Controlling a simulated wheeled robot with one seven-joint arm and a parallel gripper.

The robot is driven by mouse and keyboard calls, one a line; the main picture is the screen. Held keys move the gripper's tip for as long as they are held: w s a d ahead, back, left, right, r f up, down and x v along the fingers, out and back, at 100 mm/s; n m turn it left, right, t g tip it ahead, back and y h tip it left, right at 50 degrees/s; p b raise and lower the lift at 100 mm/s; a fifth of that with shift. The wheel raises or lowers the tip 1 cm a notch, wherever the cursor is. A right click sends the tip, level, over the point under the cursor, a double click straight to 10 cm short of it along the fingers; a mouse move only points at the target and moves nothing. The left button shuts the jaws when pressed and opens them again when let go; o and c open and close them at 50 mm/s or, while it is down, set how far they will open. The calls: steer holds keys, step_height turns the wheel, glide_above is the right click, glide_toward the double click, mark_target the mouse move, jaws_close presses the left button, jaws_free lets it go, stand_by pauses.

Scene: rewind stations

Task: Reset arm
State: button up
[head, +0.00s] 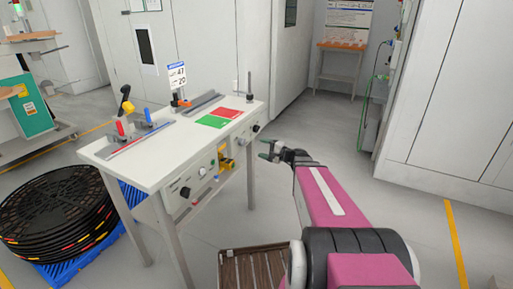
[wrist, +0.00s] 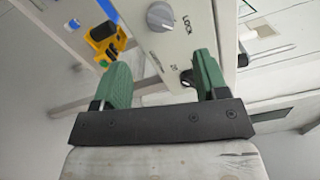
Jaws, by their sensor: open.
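My gripper (head: 270,150) is open and empty at the end of my pink arm. It is in the air just off the front right corner of the white workstation table (head: 160,160). In the wrist view, its two green fingers (wrist: 162,80) stand apart with nothing held between them. Beyond the fingertips is the table's front panel, with a grey round knob (wrist: 160,16) marked LOCK and a dark round part, partly hidden by the right finger.
The table top carries a green plate (head: 212,121), a red plate (head: 229,113), levers and a number sign (head: 178,75). Black reels (head: 55,210) are stacked on a blue pallet (head: 85,260) at the left. A brown slatted box (head: 252,268) is below. Floor between table and right cabinets is clear.

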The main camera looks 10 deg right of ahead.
steer(key=shift+s+d, duration=0.2)
steer(key=shift+d, duration=0.1)
steer(key=s+a+f+n+g+h, duration=0.55)
steer(key=s+f+g, duration=0.25)
steer(key=s, duration=0.2)
steer(key=s+d+f+n+g+h, duration=0.2)
steer(key=s+d+f+n+h, duration=0.1)
steer(key=s+h, duration=0.6)
steer(key=shift+d+f+n+g, duration=0.15)
steer(key=shift+d+n+g, duration=0.15)
steer(key=shift+d+n, duration=0.8)
steer(key=shift+s+d+m, duration=0.1)
steer(key=shift+d+m, duration=0.15)
steer(key=shift+m, duration=0.1)
